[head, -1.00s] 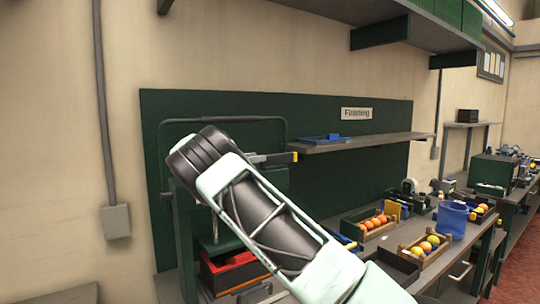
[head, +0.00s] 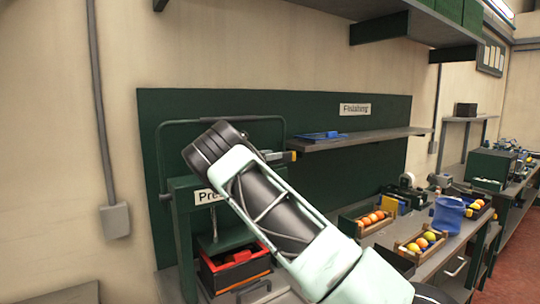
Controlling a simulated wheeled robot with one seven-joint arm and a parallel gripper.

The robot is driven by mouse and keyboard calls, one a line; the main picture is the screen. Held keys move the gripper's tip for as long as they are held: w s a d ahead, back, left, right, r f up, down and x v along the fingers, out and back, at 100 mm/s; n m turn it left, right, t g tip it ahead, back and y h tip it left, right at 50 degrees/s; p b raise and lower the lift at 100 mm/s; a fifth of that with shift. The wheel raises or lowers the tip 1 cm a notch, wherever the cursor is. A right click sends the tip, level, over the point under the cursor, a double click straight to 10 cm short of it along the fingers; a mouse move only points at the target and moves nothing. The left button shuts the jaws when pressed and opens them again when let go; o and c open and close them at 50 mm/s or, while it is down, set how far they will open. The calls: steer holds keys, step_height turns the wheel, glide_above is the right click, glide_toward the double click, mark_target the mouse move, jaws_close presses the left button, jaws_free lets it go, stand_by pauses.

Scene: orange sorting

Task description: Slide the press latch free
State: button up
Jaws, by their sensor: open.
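The press is a dark green frame (head: 183,222) at the left of the bench, with a partly covered white sign starting "Pre" (head: 206,197). A bent grey-green bar (head: 166,124) rises above it. A short dark bar with a yellow end (head: 290,156), perhaps the latch, sticks out to the right at the top of the press. My arm crosses in front and hides most of this bar and the right part of the press.
A red-and-black box (head: 236,268) sits low in the press. A shelf (head: 360,139) with a blue tray (head: 323,135) runs to the right. Crates of fruit (head: 421,241) and a blue bin (head: 448,216) stand on the bench. Wall at left is clear except for a conduit box (head: 115,221).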

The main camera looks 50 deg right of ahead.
jaws_close()
steer(key=p+v, duration=0.1)
steer(key=v, duration=0.4)
steer(key=shift+w+a, duration=0.1)
steer(key=shift+a, duration=0.05)
jaws_free()
steer(key=shift+a, duration=0.15)
